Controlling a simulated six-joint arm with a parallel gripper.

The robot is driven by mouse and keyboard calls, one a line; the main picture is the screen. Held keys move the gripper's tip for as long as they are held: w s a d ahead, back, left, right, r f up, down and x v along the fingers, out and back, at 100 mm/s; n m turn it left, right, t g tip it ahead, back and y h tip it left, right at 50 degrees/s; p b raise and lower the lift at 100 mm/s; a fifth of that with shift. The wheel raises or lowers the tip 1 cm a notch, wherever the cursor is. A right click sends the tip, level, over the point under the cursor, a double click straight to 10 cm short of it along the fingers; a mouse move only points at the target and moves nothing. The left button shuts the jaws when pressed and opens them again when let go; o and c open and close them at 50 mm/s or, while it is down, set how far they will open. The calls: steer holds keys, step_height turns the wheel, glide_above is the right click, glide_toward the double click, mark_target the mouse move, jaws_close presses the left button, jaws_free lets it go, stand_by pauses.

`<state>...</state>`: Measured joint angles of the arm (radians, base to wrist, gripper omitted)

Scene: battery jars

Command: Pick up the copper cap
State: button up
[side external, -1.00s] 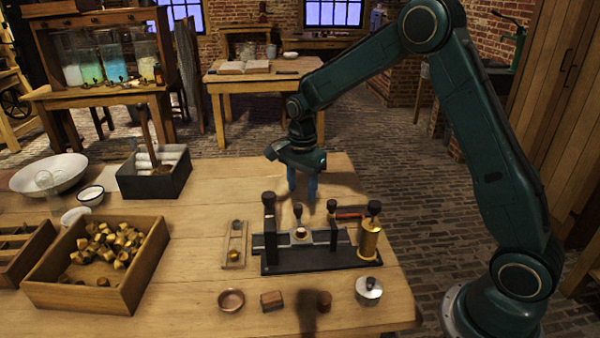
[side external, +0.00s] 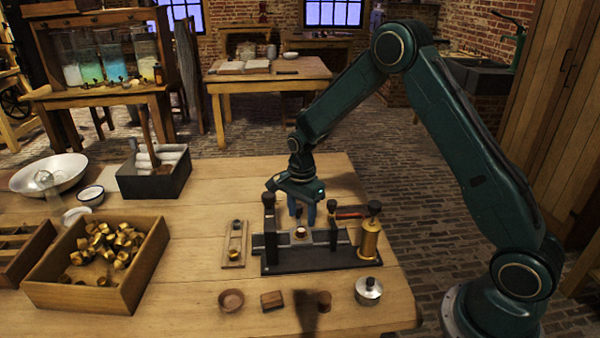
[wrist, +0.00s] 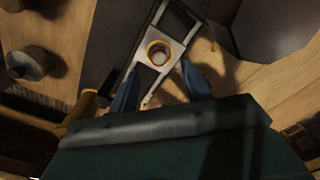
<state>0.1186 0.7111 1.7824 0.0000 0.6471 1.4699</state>
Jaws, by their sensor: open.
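A small round copper-coloured piece with a pale centre, which looks like the copper cap (side external: 300,232), sits on the metal slide of a black fixture (side external: 315,267). In the wrist view the cap (wrist: 159,53) shows as a copper-gold ring around a pale middle. My gripper (side external: 302,214) is open and empty, pointing down just above the cap and between the fixture's posts. In the wrist view its two blue fingers (wrist: 160,84) are spread, with the cap just beyond their tips, roughly centred between them.
Black-knobbed posts and a brass cylinder (side external: 369,240) rise close beside my gripper. A wooden box of brass caps (side external: 150,265) stands at left.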

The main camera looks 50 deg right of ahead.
steer(key=shift+a+f, duration=0.15)
steer(key=shift+f, duration=2.1)
jaws_close()
steer(key=shift+r, duration=0.15)
step_height(320, 180, up, 20)
